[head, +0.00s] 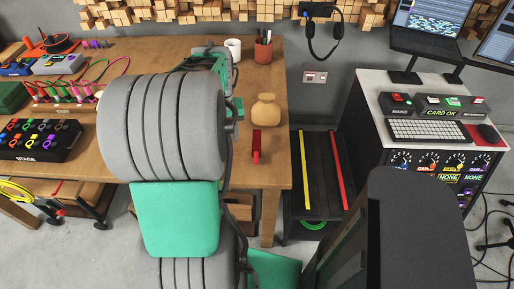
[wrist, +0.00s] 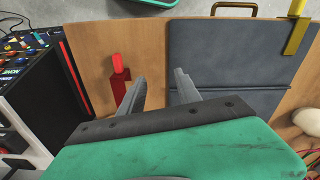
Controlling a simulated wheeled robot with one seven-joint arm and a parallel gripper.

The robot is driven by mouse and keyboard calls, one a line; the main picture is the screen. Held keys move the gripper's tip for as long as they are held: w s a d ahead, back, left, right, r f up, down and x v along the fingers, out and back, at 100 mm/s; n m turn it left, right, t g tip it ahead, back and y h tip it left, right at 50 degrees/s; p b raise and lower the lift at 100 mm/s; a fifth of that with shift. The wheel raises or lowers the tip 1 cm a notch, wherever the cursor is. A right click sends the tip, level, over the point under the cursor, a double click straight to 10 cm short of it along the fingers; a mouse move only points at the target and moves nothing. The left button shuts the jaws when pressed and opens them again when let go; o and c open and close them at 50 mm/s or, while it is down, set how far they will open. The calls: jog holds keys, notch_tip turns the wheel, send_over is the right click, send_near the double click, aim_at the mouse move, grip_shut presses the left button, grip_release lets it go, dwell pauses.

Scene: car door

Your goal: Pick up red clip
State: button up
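The red clip (head: 257,146) lies on the wooden table near its right edge, in front of a tan pouch. It has a bright red end and a darker red body. In the wrist view the red clip (wrist: 119,78) is left of my gripper, its lower part close to the left finger. My gripper (wrist: 160,82) is open, with two grey fingers apart and nothing seen between them. The clip appears outside the fingers, not between them. In the head view my arm covers much of the table and the fingers cannot be made out.
The tan pouch (head: 265,111), a pen cup (head: 263,50) and a white mug (head: 233,48) stand farther back on the table (head: 272,175). A dark bench with yellow and red strips (head: 319,170) is to the right. A dark grey panel (wrist: 235,60) lies right of the clip in the wrist view.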

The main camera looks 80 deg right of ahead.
jog(key=m, duration=0.2)
send_over(256, 154)
jog(key=f, duration=0.3)
jog(key=shift+s+d, duration=0.2)
jog(key=shift+d, duration=0.15)
jog(key=f, duration=0.7)
jog(key=shift+w+a+f, duration=0.15)
jog(key=shift+a, duration=0.15)
jog(key=shift+c, duration=0.4)
grip_shut()
